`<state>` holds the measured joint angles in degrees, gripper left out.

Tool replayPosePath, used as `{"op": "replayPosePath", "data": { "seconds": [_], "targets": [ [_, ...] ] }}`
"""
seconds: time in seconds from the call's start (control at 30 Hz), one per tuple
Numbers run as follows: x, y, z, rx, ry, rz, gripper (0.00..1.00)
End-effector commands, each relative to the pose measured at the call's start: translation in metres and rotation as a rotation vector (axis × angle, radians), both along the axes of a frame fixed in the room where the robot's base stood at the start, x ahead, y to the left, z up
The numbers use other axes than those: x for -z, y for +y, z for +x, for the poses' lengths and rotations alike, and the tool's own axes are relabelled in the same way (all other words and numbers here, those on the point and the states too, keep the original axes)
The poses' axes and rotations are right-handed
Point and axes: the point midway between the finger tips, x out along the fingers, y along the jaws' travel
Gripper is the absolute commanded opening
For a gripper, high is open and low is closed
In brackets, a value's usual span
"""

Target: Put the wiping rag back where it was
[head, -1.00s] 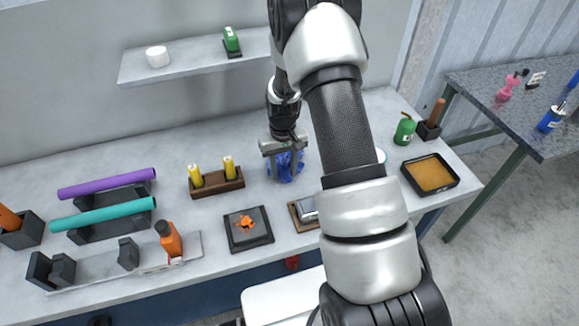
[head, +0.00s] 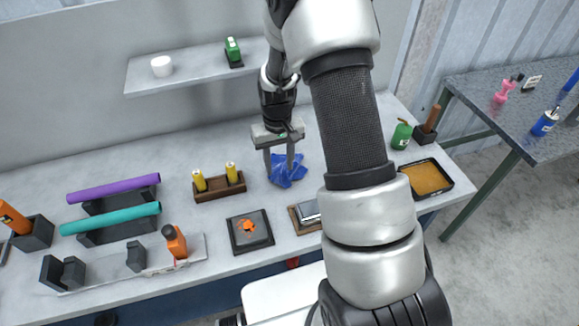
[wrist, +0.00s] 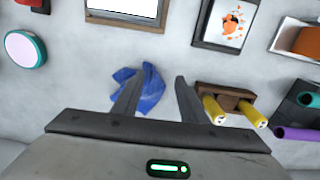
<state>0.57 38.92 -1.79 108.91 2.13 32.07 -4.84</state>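The wiping rag is a crumpled blue cloth (head: 287,174) lying on the pale bench, to the right of the wooden holder with yellow cylinders. My gripper (head: 280,174) is open and empty, pointing down at the rag's left and back side. In the wrist view, the rag (wrist: 150,90) lies beyond my gripper's two spread fingers (wrist: 155,98). The finger at the left of that view overlaps part of it. The fingers appear to be above the rag; contact cannot be told.
The wooden holder (head: 220,190) stands close left of the rag. A black tray with an orange item (head: 266,241) lies in front. A shelf (head: 190,75) hangs behind. An ochre-filled black tray (head: 447,187), a green can (head: 401,135) and a side table (head: 510,110) are at right.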

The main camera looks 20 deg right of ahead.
Motion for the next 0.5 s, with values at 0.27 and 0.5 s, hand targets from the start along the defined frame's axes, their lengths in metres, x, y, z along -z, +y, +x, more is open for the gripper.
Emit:
{"op": "replayPosePath", "data": {
  "seconds": [0.27,0.5],
  "targets": [
    [-0.009,0.002,-0.005,0.000,0.003,0.000,0.27],
    [-0.002,-0.017,0.014,0.003,0.002,0.000,0.00]
  ]
}}
